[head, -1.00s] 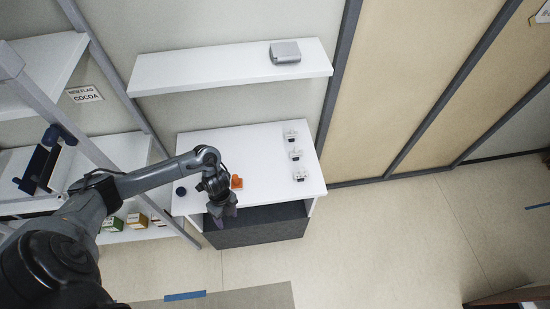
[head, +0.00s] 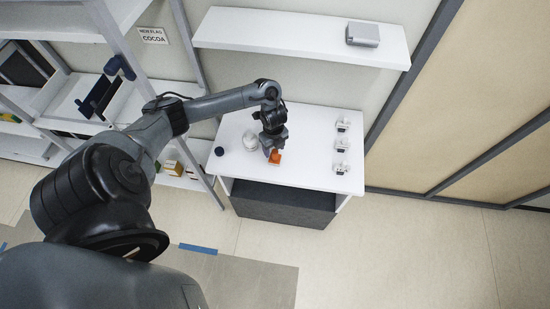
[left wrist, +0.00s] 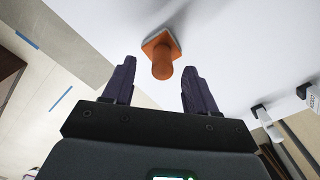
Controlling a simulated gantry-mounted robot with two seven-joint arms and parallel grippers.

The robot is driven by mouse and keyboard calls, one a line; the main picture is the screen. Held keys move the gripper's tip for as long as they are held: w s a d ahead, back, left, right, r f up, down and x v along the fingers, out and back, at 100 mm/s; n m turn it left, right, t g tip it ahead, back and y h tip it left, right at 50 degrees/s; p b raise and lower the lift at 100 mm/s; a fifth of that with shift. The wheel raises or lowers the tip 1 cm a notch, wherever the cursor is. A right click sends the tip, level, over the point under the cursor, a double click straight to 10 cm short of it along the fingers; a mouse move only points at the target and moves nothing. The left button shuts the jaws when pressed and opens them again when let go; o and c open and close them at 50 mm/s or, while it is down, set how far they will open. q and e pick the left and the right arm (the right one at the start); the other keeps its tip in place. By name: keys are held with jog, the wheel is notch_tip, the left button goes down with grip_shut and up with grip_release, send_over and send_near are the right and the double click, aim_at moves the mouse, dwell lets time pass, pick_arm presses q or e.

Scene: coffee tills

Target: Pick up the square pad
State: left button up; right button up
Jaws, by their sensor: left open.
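The square pad looks like an orange block with a square base and a round knob handle. It is on the white table in the head view (head: 275,157), and its handle points toward my left gripper in the left wrist view (left wrist: 161,60). My left gripper (head: 270,150) is open and empty, close beside the pad. In the left wrist view its two dark fingers (left wrist: 159,70) are spread, with the orange handle lying between and just beyond the tips. No contact is visible. My right gripper is not in view.
On the white table (head: 305,117) stand a white round object (head: 250,140), a dark blue round object (head: 219,151) and three small white devices (head: 341,145) along the right. A wall shelf (head: 270,30) with a grey box (head: 362,34) hangs above.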

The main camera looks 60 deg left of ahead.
aim_at(275, 152)
pick_arm(q)
jog(key=shift+w+d+f, duration=0.1)
jog(key=shift+w+f, duration=0.05)
jog(key=shift+f, duration=2.3)
grip_shut()
